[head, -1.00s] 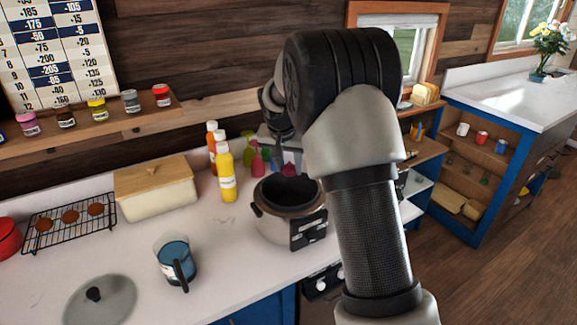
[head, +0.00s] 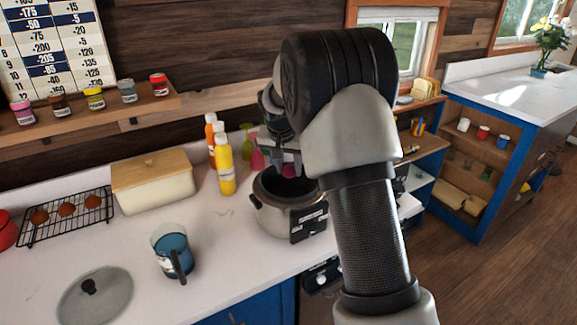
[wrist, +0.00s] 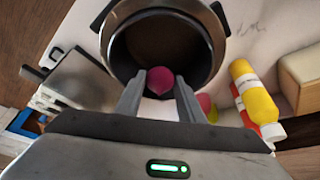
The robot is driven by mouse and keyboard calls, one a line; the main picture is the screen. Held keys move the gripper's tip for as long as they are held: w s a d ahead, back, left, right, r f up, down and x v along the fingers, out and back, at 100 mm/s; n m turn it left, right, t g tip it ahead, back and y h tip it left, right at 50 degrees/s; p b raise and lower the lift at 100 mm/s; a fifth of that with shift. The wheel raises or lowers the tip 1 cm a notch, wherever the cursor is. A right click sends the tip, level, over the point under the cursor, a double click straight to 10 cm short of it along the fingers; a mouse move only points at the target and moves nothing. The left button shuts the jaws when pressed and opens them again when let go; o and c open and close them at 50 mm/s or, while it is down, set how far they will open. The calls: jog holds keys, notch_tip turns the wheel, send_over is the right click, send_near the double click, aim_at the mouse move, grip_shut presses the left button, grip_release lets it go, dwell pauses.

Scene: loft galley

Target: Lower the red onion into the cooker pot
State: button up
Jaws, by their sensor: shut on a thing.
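The cooker pot (head: 272,216), a silver pot with a dark inside and a control panel on its front, stands open on the counter. In the wrist view its rim (wrist: 222,62) surrounds a dark, empty-looking interior. My gripper (wrist: 160,88) is shut on the red onion (wrist: 159,81), which shows pink-red between the two fingertips. In the wrist view the onion overlaps the near part of the pot opening. How far the onion is above the rim is hard to tell.
Yellow and orange bottles (head: 225,172) stand close behind the pot, to the left. A blue measuring jug (head: 172,252) and a glass lid (head: 96,296) lie on the counter to the left. A bread box (head: 153,185) and cooling rack (head: 67,216) are farther left.

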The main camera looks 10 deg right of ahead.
jog(key=shift+f+b, duration=2.2)
jog(key=shift+f, duration=0.8)
jog(key=shift+f+b, duration=1.85)
jog(key=shift+f, duration=0.7)
jog(key=o, duration=1.1)
